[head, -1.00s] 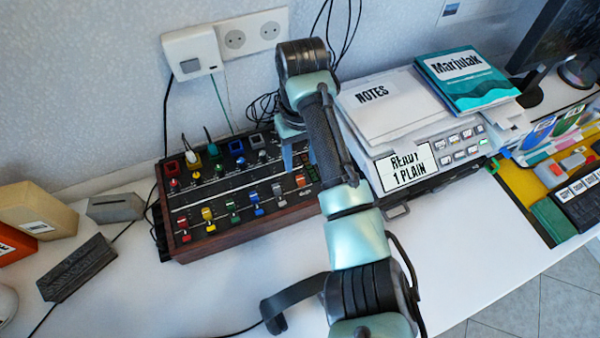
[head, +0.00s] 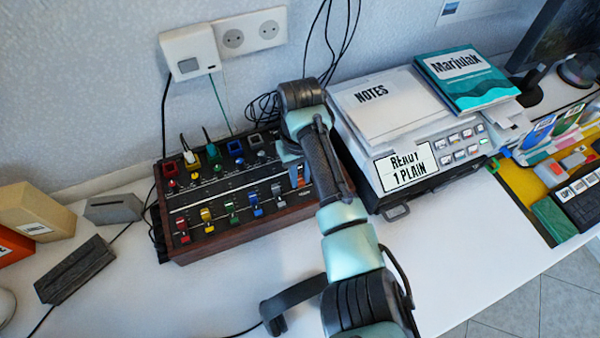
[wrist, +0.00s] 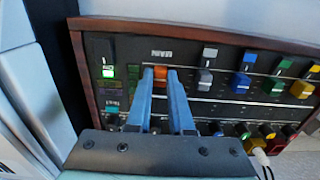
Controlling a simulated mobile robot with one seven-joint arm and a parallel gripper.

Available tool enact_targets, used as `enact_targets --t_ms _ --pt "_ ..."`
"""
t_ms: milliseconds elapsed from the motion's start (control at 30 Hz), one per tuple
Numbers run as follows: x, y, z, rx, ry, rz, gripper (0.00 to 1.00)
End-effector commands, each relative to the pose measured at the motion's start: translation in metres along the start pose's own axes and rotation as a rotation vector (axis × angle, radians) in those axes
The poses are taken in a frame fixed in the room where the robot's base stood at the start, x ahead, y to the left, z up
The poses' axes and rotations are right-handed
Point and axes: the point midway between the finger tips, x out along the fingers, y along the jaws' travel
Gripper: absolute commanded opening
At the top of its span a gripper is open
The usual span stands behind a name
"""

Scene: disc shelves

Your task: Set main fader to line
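The mixer (head: 262,226) is a black panel in a wooden case on the desk, with a row of coloured faders. The orange main fader (wrist: 160,76) shows in the wrist view beside an upside-down label, between my fingertips. It also shows in the head view (head: 299,179) at the panel's right end. My gripper (wrist: 160,80) has its two blue fingers apart, one on each side of the orange cap; whether they touch it is unclear. White lines (head: 230,191) run across the panel. My arm hides part of the panel in the head view.
Grey, blue, green and yellow faders (wrist: 302,89) sit beside the main fader. Upright plugs with cables (head: 188,156) stand on the panel's back left. A printer (head: 430,175) with papers stands close on the right.

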Motion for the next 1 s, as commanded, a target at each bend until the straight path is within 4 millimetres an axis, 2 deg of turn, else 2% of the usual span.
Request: enact_targets --t_ms 67,1000 --pt "-0.0002 0.0000 -0.0001 0.000 0.000 0.000 0.00" --pt "-0.0009 0.0002 -0.0003 0.000 0.001 0.001 0.00"
